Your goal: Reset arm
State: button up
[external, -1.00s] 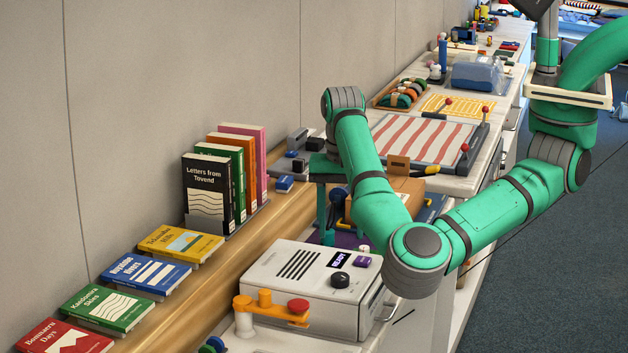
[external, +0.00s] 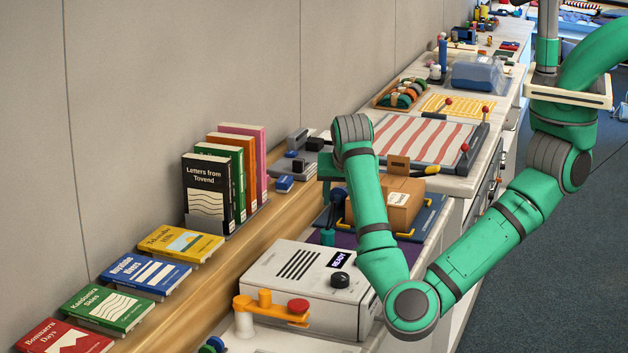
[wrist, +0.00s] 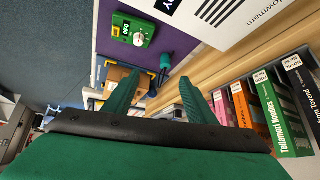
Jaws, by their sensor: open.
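My arm reaches in from the right in the external view and bends at a low elbow. My gripper (external: 329,190) hangs from the raised wrist, above the counter beside a cardboard box (external: 400,205); its fingers are partly hidden in that view. In the wrist view my gripper (wrist: 160,95) shows two green fingers spread well apart.
Upright books (external: 208,190) stand on the wooden ledge at the left, with several flat books in front. A white machine (external: 300,285) with an orange handle stands near the elbow. A green device (wrist: 132,30) lies on a purple mat (wrist: 165,22). A striped board (external: 425,138) lies farther back.

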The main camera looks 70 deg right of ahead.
jog(key=w+d+r+n+t+h, duration=0.25)
jog(key=d+n+t+h, duration=0.6)
jog(key=d, duration=0.55)
jog(key=s+a+f+n+t+y, duration=0.3)
jog(key=s+a+f+n+y, duration=0.1)
jog(key=s+f+n+y, duration=0.3)
jog(key=s+a+f+n+t+y, duration=0.3)
jog(key=s+a+f+n+y, duration=0.15)
jog(key=s+f+n, duration=0.35)
jog(key=s+a+f+m+g+y, duration=0.1)
jog(key=s+a+f+m+y, duration=0.1)
jog(key=s+a, duration=0.4)
jog(key=s+a+f+m+g+y, duration=0.1)
jog(key=s+a+f+m, duration=0.3)
jog(key=s, duration=0.9)
jog(key=a+m, duration=0.3)
jog(key=shift+s+f+y, duration=0.2)
jog(key=shift+s+y, duration=0.15)
jog(key=shift+y, duration=0.05)
jog(key=shift+d, duration=0.1)
